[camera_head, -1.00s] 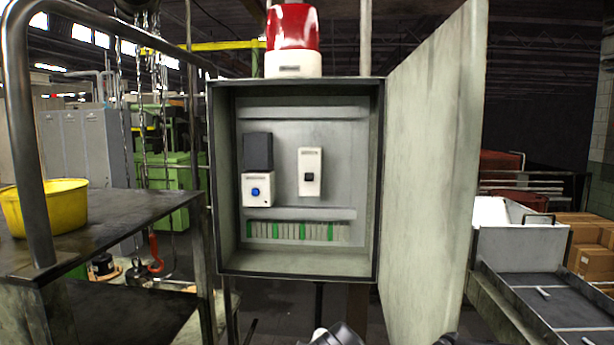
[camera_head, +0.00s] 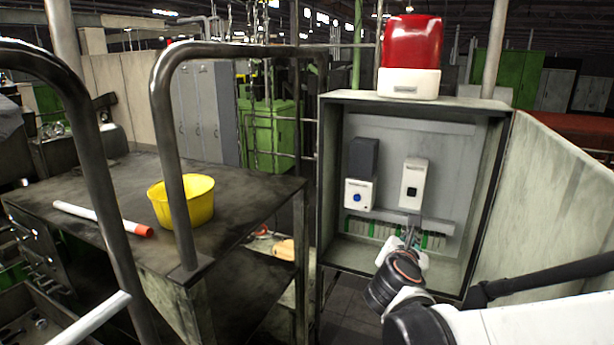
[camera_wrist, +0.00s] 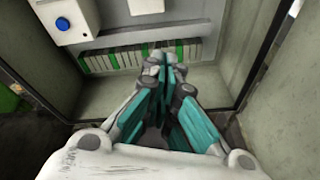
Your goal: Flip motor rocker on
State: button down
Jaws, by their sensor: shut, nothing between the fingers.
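The motor rocker is not labelled legibly; a white switch box (camera_head: 414,184) with a small dark rocker (camera_head: 411,191) is mounted on the right of the open cabinet's back panel. To its left is a white box with a blue button (camera_head: 357,197), under a dark grey box (camera_head: 363,158). My gripper (camera_head: 410,232) is shut and empty, at the cabinet opening below the white switch box. In the wrist view my gripper (camera_wrist: 160,62) points at the terminal strip (camera_wrist: 120,60), and only the bottom of the switch box (camera_wrist: 147,6) shows.
The cabinet door (camera_head: 555,200) stands open at the right. A red beacon (camera_head: 411,50) sits on the cabinet (camera_head: 332,200). At the left, a dark workbench (camera_head: 110,190) with metal rails carries a yellow bucket (camera_head: 190,203) and a white rod with a red end (camera_head: 100,217).

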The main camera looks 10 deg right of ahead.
aim_at(412, 192)
jog(key=w+r+n+p, duration=0.1)
jog(key=r+n+p, duration=0.1)
jog(key=r, duration=0.1)
jog(key=w+r+n+p, duration=0.1)
jog(key=n, duration=0.1)
jog(key=shift+w+d+r+t, duration=0.1)
jog(key=shift+w+r+t, duration=0.15)
jog(key=shift+w+t, duration=0.15)
jog(key=p+x, duration=0.1)
jog(key=x, duration=0.8)
jog(key=shift+w+d+r, duration=0.1)
jog(key=shift+w+d, duration=0.15)
jog(key=shift+d, duration=0.1)
